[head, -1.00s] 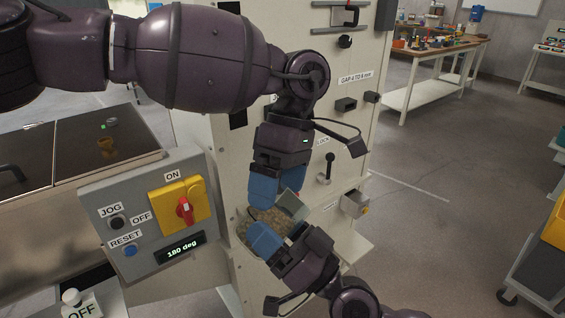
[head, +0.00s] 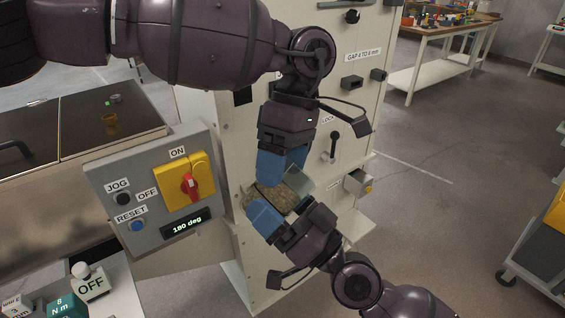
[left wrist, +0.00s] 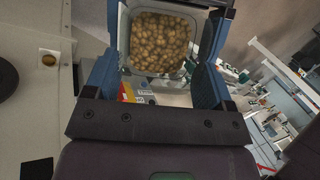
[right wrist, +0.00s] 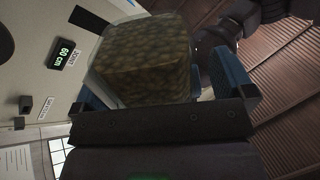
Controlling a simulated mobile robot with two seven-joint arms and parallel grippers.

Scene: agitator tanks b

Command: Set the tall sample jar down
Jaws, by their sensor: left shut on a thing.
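The tall sample jar (head: 277,200) is a clear squarish container filled with brown pebble-like pieces. It is held tilted in the air in front of the pale cabinet. My left gripper (head: 272,178), reaching down from above, is shut on the jar. In the left wrist view the jar (left wrist: 158,42) lies between its blue fingers. My right gripper (head: 278,222) comes up from below right. In the right wrist view the jar (right wrist: 145,60) lies between its open fingers, with a gap beside the right one. The fingers hide parts of the jar in the head view.
The pale cabinet (head: 235,150) stands close behind the jar, with a lever (head: 334,145) and a low ledge (head: 350,232). A grey control box (head: 160,215) with a red switch stands left. A workbench (head: 425,50) is at the back right. Open floor lies right.

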